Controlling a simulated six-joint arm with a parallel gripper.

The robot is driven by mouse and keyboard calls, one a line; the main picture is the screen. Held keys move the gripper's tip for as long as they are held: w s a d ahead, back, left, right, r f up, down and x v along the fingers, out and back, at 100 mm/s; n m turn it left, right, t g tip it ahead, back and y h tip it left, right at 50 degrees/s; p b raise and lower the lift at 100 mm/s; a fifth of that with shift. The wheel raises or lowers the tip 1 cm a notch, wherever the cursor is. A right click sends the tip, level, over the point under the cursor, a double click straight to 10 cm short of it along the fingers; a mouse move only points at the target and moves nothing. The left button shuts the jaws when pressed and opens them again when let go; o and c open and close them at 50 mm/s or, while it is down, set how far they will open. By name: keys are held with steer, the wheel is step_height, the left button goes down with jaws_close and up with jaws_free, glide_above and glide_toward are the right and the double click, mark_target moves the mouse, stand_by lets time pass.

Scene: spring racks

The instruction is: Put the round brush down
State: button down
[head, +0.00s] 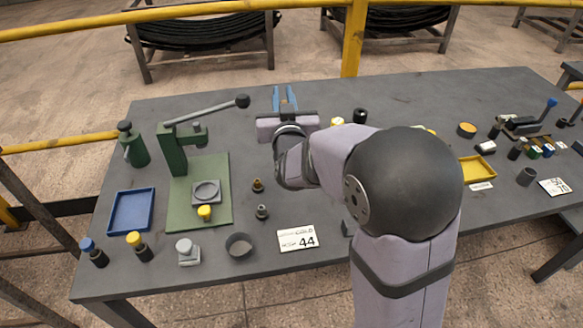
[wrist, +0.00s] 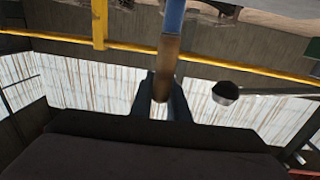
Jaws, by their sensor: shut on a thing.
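My gripper (head: 284,98) is over the back of the grey table, left of centre in the head view, with its two blue fingers pointing to the far side. In the wrist view its dark fingers (wrist: 161,97) are shut on a slim upright thing, blue at the top and brown below, which I take to be the round brush (wrist: 167,52). The upper end of the brush runs out of that picture. In the head view I cannot make out the brush apart from the fingers, and its height over the table cannot be told.
A green lever press (head: 172,150) stands left of my gripper; its black-knobbed lever (head: 215,108) reaches close to it. A blue tray (head: 131,211) lies front left, a yellow tray (head: 477,170) right. A card marked 44 (head: 298,238) and small parts lie in front. A yellow rail (head: 354,40) stands behind.

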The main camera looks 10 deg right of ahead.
step_height(320, 180, down, 11)
steer(key=d+m+h, duration=0.1)
steer(key=d, duration=0.1)
steer(key=shift+s+h+b, duration=0.15)
steer(key=shift+h+b, duration=0.15)
steer(key=shift+b, duration=0.05)
stand_by(0.5)
steer(key=shift+f, duration=0.1)
steer(key=c, duration=1.7)
jaws_free()
steer(key=shift+r, duration=0.2)
steer(key=s, duration=0.2)
steer(key=s+a, duration=0.1)
steer(key=s, duration=0.2)
steer(key=s+b, duration=0.1)
steer(key=s, duration=0.1)
steer(key=shift+s+a, duration=0.15)
steer(key=shift+s, duration=0.05)
